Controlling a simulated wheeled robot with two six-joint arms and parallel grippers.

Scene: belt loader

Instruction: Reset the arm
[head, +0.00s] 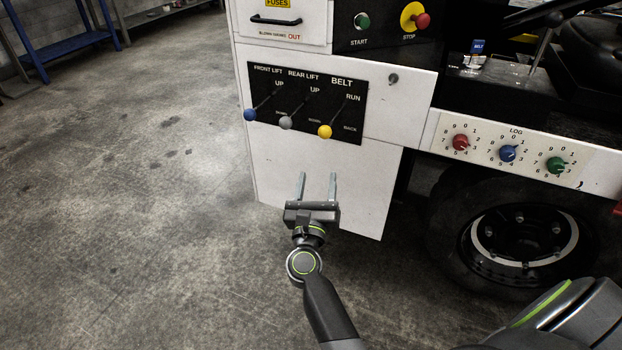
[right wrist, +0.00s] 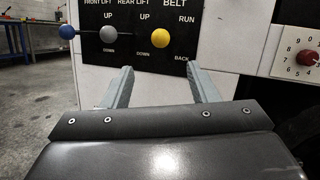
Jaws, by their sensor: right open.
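My right gripper (head: 317,188) is open and empty. Its two fingers point at the white lower panel of the belt loader (head: 352,185), below the lever panel (head: 338,97). In the right wrist view the open fingers (right wrist: 162,84) show below the grey and yellow lever knobs, apart from them. The blue front lift knob (head: 250,114), grey rear lift knob (head: 286,123) and yellow belt knob (head: 325,131) sit on the black panel above the gripper. My left gripper is not in the head view.
A green start button (head: 361,21) and red stop button (head: 422,20) are above. Red, blue and green LOG dials (head: 508,153) are at the right, over a black wheel (head: 520,240). Open concrete floor (head: 130,200) lies to the left. A blue rack (head: 60,40) stands far left.

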